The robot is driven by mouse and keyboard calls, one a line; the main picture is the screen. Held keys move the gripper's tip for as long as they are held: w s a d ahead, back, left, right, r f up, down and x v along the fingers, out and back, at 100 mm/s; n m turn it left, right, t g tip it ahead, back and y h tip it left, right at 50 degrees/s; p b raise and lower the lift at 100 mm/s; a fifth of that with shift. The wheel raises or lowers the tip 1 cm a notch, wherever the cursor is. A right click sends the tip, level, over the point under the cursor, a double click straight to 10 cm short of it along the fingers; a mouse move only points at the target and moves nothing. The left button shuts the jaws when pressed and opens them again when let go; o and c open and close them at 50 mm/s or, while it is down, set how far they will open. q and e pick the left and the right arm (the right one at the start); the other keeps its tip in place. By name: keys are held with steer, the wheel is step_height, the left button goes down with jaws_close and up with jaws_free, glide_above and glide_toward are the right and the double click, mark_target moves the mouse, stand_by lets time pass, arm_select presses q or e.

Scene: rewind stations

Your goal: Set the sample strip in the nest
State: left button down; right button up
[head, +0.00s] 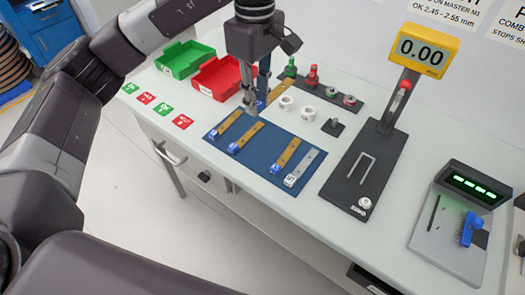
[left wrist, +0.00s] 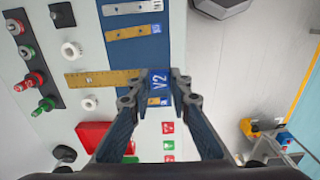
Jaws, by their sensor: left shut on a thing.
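My left gripper (head: 250,108) is shut on a brass sample strip (head: 275,94) by its blue tag end, over the far left part of the blue mat. In the left wrist view the tag reads V2 (left wrist: 157,84) between the fingertips, and the brass part (left wrist: 100,79) sticks out to the left. More brass strips (head: 247,138) and a silver one (head: 305,167) lie on the blue mat (head: 225,160). A black gauge base (head: 342,187) with a pale U-shaped outline, perhaps the nest, stands right of the mat, its outlined area empty. My right gripper is out of view.
A yellow display (head: 422,52) reading 0.00 stands on a post behind the gauge base. White rings (head: 308,113) and red and green plugs (head: 312,75) stand behind the mat. Green (head: 184,57) and red (head: 216,78) bins are left. A grey device (head: 450,235) stands far right.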

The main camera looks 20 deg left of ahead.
arm_select(q)
steer(key=p, duration=0.2)
glide_above(259, 164)
step_height(259, 164, down, 14)
steer(key=shift+f, duration=0.25)
step_height(259, 164, down, 5)
steer(key=shift+f+p, duration=0.1)
steer(key=shift+p, duration=0.3)
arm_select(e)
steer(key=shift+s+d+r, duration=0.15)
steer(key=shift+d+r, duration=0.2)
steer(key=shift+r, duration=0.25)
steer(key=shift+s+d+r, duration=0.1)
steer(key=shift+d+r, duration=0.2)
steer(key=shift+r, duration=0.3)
arm_select(q)
steer(key=shift+f+b, duration=0.15)
steer(key=shift+b, duration=0.15)
steer(key=c, duration=1.8)
jaws_free()
steer(key=shift+o, duration=0.2)
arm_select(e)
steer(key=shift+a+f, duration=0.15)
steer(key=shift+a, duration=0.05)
